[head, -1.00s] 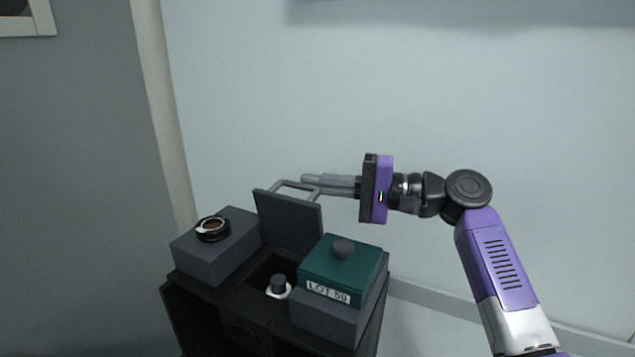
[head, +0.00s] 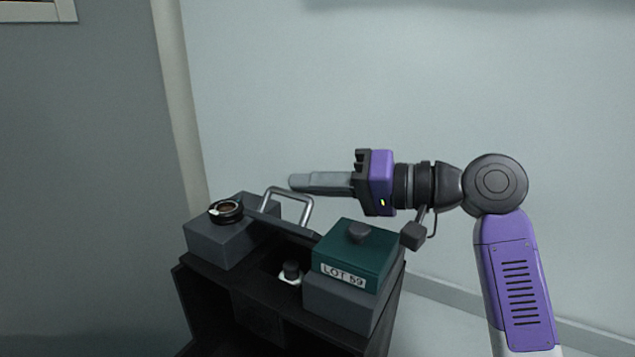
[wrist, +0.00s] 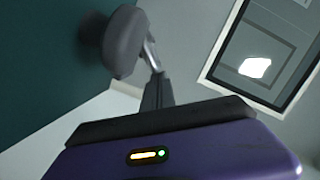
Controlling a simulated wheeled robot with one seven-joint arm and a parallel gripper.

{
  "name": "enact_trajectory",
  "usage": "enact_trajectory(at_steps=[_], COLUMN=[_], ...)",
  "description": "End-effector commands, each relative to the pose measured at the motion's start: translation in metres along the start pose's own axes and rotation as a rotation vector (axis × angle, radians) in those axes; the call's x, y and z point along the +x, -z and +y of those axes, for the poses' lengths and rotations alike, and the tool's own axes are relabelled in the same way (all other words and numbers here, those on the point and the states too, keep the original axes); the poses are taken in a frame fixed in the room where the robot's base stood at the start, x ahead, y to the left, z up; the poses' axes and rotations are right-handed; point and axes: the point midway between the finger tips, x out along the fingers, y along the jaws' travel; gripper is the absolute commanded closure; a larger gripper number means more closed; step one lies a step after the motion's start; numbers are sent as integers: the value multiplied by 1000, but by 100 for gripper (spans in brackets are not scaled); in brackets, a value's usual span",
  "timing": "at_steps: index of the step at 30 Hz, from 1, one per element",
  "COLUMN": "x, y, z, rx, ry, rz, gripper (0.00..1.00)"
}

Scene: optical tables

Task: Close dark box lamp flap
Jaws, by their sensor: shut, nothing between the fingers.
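The dark box (head: 262,318) stands low in the head view with an open recess in its top. A small dark lamp (head: 291,269) with a white base shows inside. The box's flap (head: 288,224) is tilted forward and seen nearly edge-on, not flat over the recess. Its grey loop handle (head: 305,211) sticks up from it. My gripper (head: 293,182) is shut and empty, pointing left, just above the handle in the picture; I cannot tell whether they touch. In the wrist view the fingers (wrist: 157,90) are together; the flap is not clearly visible there.
A grey block (head: 215,243) with a black ring (head: 226,211) stands left. A wall is behind.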

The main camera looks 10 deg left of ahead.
Motion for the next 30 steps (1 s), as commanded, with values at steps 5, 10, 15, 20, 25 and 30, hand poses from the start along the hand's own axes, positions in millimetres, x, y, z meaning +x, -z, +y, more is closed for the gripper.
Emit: enact_trajectory(at_steps=[5, 10, 15, 20, 25, 30], x=[3, 4, 4, 4, 4, 5], y=[-12, -16, -17, -17, -17, -14], z=[-1, -3, -4, -5, -5, -8], rx=[-148, -231, -260, -263, -261, -261], ry=[-35, -55, -61, -62, -61, -61], rz=[0, 0, -1, 0, 0, 0], gripper=[100, 100, 100, 100, 100, 100])
